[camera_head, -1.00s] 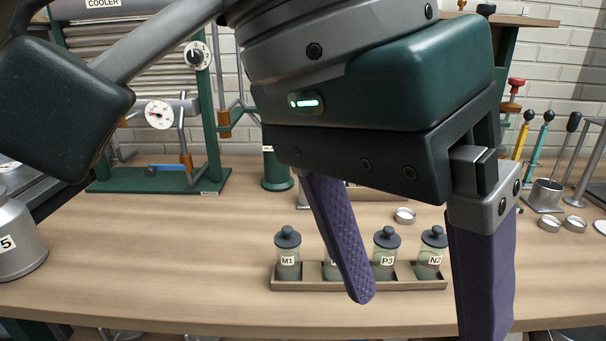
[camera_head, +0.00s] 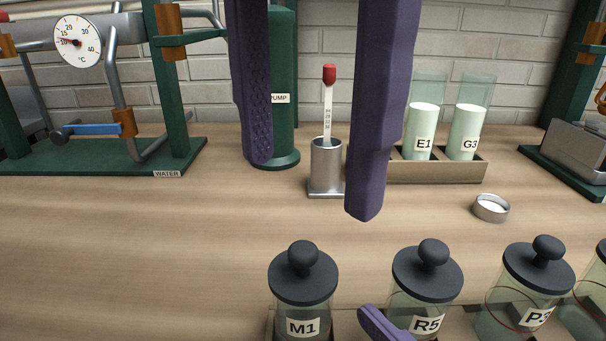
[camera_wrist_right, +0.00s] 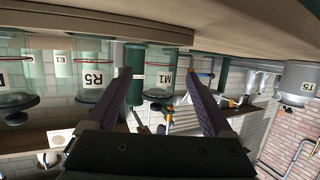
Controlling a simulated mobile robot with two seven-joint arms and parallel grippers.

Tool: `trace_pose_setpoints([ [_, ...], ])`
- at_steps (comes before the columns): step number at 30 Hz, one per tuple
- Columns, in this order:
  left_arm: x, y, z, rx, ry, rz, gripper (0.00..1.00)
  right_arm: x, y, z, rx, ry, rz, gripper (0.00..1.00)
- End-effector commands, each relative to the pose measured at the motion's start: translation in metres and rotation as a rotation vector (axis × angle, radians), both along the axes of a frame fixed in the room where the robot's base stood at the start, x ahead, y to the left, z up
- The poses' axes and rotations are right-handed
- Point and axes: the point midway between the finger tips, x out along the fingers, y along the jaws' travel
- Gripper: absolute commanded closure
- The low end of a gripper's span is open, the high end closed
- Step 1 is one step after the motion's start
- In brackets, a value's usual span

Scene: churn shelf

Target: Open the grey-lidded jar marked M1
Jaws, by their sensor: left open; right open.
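The jar marked M1 (camera_head: 303,327) stands upright at the lower middle of the head view, its dark grey knobbed lid (camera_head: 302,283) on it. My left gripper (camera_head: 311,188) is open and empty, its two purple fingers hanging down beyond and above the M1 lid. One purple finger of my right gripper (camera_head: 382,325) shows between M1 and the R5 jar (camera_head: 427,324); the rest is out of that view. In the right wrist view, which looks upside down, the right gripper (camera_wrist_right: 164,90) is open with the M1 jar (camera_wrist_right: 166,68) seen between its fingers. I cannot tell if they touch it.
Another jar, P3 (camera_head: 537,316), stands right of R5 in the row. Behind are a metal holder (camera_head: 326,167) with a red-topped stick, a rack (camera_head: 440,172) with vessels E1 and G3, and a small round dish (camera_head: 490,209). The table left of M1 is clear.

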Motion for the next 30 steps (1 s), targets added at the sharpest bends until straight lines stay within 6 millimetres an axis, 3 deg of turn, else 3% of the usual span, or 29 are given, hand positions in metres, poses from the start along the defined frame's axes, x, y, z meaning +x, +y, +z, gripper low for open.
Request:
trace_pose_setpoints([
  [3, 0.000, 0.000, 0.000, -0.001, -0.001, -0.001, 0.18, 0.020, 0.008, -0.006, 0.000, -0.001, -0.001, 0.14],
  [9, 0.000, 0.000, 0.000, -0.001, 0.000, -0.001, 0.18, 0.039, 0.016, -0.013, 0.000, 0.001, 0.000, 0.14],
  [20, 0.000, 0.000, 0.000, -0.001, -0.001, -0.001, 0.18, 0.043, 0.018, -0.015, -0.001, 0.002, 0.000, 0.14],
  [30, 0.000, 0.000, 0.000, -0.001, -0.001, -0.001, 0.18, 0.043, 0.018, -0.015, -0.001, 0.002, 0.000, 0.53],
])
